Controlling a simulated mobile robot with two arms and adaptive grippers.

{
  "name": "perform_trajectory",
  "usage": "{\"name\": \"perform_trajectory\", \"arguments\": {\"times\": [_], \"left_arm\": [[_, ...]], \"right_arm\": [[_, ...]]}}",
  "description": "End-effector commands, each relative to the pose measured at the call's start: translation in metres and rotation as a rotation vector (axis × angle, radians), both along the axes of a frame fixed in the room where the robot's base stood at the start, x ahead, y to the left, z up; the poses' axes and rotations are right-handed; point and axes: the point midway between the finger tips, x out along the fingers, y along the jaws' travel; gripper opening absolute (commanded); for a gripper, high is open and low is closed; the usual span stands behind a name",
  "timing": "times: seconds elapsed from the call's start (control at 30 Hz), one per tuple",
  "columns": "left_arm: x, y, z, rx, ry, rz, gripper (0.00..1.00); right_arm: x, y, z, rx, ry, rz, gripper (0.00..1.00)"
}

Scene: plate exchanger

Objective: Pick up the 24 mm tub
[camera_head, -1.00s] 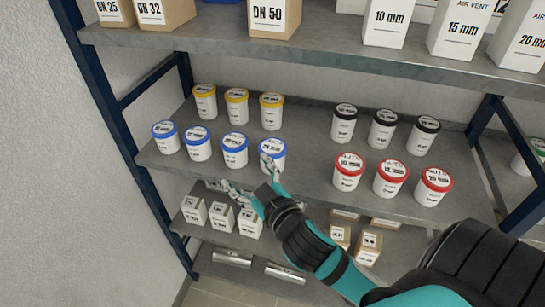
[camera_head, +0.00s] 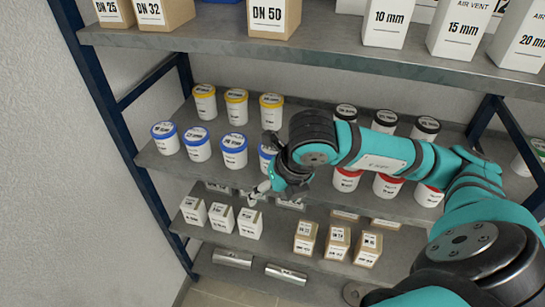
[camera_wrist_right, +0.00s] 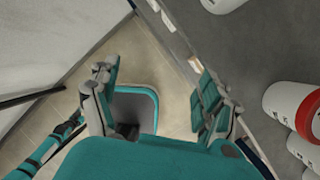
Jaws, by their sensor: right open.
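Several white tubs with blue lids (camera_head: 234,150) stand in a row at the left of the middle shelf; their size labels are too small to read surely, so I cannot tell which is the 24 mm tub. The rightmost blue-lidded tub (camera_head: 264,158) is mostly hidden behind my right gripper (camera_head: 264,166). That gripper is open in front of the shelf edge, fingers pointing left, with nothing visible between them. In the right wrist view its fingers (camera_wrist_right: 158,80) are spread apart, with floor between them. My left gripper is not in view.
Yellow-lidded tubs (camera_head: 236,107) stand behind the blue ones. Black-lidded (camera_head: 424,128) and red-lidded tubs (camera_head: 388,186) stand at the right, partly behind my right arm. The upper shelf (camera_head: 215,40) overhangs them. Small boxes (camera_head: 249,224) stand on the shelf below.

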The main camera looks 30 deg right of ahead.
Motion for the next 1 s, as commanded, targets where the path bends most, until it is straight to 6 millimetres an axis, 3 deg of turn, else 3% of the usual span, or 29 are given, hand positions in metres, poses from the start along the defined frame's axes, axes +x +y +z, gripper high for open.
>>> {"name": "perform_trajectory", "arguments": {"times": [0.03, 0.1, 0.2, 0.43, 0.77, 1.0], "left_arm": [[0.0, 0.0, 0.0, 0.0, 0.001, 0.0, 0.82], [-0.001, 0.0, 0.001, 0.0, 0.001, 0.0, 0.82], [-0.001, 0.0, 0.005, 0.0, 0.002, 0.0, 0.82], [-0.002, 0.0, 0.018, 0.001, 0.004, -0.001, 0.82], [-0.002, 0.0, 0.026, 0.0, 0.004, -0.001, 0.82], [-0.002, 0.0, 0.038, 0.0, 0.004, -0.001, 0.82]], "right_arm": [[0.003, -0.018, 0.005, -0.062, -0.012, -0.046, 0.79], [0.006, -0.033, 0.009, -0.113, -0.023, -0.092, 0.79], [0.016, -0.044, 0.013, -0.14, -0.025, -0.118, 0.79], [0.055, -0.056, 0.013, -0.138, -0.024, -0.116, 0.79], [0.084, -0.064, 0.012, -0.136, -0.024, -0.113, 0.79], [0.121, -0.075, 0.012, -0.136, -0.023, -0.112, 0.79]]}}
